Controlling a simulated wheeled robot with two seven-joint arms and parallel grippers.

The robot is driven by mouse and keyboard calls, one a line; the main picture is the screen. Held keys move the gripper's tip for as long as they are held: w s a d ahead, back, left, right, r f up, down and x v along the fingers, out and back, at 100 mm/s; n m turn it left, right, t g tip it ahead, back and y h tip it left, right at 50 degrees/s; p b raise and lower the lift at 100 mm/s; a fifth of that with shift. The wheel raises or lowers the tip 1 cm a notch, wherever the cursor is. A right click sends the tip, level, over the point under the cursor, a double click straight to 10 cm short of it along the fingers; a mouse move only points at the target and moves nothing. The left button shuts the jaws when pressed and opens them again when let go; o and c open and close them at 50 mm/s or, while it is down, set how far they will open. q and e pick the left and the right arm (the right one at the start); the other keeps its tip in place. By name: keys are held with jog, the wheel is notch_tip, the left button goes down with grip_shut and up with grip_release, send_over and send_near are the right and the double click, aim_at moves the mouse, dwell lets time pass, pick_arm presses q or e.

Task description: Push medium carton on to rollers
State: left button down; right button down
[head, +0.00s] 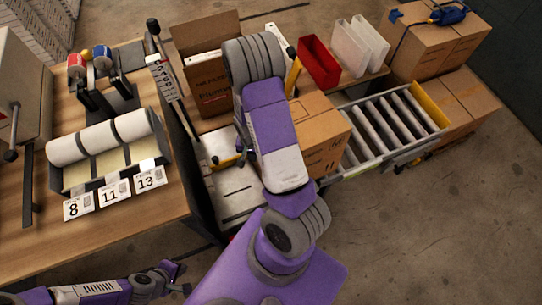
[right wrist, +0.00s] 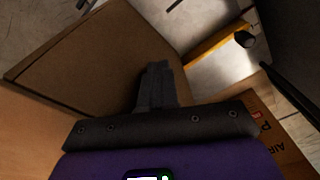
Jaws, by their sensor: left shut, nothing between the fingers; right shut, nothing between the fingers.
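The medium carton (head: 318,128) is a closed brown box, upright at the near left end of the rollers (head: 380,127). My right arm hides its left part in the head view. In the right wrist view a large plain brown carton face (right wrist: 88,55) fills the left side, close beside my right gripper (right wrist: 157,75). The right gripper is shut and empty; whether it touches the carton I cannot tell. In the head view my right arm mostly hides that gripper. My left gripper (head: 176,277) is shut and empty, low at the left, near the bench's front.
An open carton (head: 208,90) with printing stands behind my right arm. A red bin (head: 319,62) and white bins (head: 358,45) stand behind the rollers. Stacked cartons (head: 462,98) are at the far right. The bench at left holds label rolls (head: 98,137). The floor at lower right is clear.

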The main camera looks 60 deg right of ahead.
jog(key=shift+s+d+f, duration=0.2)
jog(key=shift+s+d, duration=0.15)
jog(key=shift+d, duration=0.3)
jog(key=d, duration=0.1)
jog(key=s+d+b, duration=0.1)
jog(key=d, duration=0.1)
jog(key=s+d, duration=0.1)
jog(key=shift+s+d+f, duration=0.1)
jog(key=shift+s+d, duration=0.1)
jog(key=shift+d, duration=0.15)
jog(key=shift+s+d+b, duration=0.5)
jog(key=shift+s+d, duration=0.1)
jog(key=shift+d, duration=0.4)
jog(key=shift+s+d+b, duration=0.5)
jog(key=shift+s+d, duration=0.1)
jog(key=shift+d, duration=0.35)
